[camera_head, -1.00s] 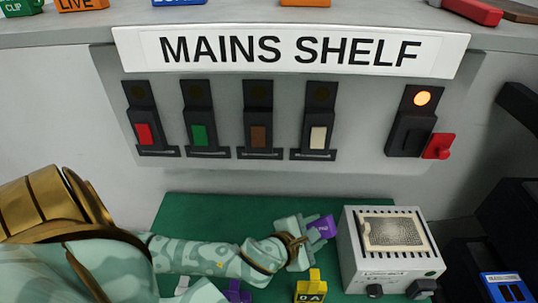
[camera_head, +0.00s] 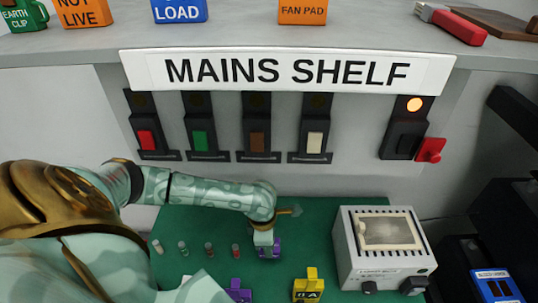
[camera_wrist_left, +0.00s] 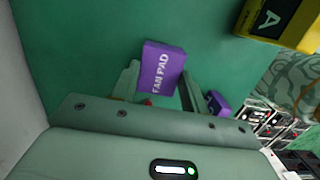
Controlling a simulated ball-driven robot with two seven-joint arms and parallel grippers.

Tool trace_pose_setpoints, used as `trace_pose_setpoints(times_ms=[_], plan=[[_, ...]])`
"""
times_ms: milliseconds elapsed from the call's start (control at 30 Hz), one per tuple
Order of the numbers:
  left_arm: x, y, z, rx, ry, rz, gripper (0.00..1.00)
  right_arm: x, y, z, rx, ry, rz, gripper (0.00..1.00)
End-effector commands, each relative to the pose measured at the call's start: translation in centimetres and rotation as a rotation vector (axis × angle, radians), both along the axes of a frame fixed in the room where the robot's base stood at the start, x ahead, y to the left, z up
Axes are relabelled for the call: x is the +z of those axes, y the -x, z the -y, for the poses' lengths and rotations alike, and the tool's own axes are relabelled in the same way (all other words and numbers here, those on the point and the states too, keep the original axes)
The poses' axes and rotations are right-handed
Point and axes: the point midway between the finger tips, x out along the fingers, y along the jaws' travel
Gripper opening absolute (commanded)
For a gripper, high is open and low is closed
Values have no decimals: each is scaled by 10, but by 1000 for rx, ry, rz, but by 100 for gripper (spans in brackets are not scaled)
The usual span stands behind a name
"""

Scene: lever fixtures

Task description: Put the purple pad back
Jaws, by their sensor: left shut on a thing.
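The purple pad (camera_wrist_left: 160,70), lettered FAN PAD, sits between the fingertips of my left gripper (camera_wrist_left: 158,88) in the left wrist view. In the head view my left gripper (camera_head: 264,240) points down over the green mat (camera_head: 330,222), and a little of the purple pad (camera_head: 276,249) shows beside its fingers. The gripper is shut on the pad. I cannot tell whether the pad touches the mat. My right gripper is not in view.
Several small pegs (camera_head: 209,248) stand on the mat left of the gripper. Another purple piece (camera_head: 238,290) and a yellow piece (camera_head: 308,285) are at the front. A grey box (camera_head: 385,245) stands to the right. Several switches (camera_head: 257,125) line the shelf front.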

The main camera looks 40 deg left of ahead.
Motion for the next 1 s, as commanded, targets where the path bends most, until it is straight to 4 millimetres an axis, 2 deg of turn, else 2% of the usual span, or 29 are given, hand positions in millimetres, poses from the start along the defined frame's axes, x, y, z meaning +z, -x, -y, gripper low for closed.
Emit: trace_pose_setpoints(times_ms=[267,633,667,700,733,1000], plan=[[-39,0,0,3,1,0,26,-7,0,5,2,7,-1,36],[-44,-1,0,2,0,3,26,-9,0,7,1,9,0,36],[-43,-1,0,2,0,3,53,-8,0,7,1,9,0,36],[-43,-1,0,2,0,3,64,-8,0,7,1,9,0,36],[-42,0,0,2,0,3,66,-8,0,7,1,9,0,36],[-41,0,0,2,0,3,66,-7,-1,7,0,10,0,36]])
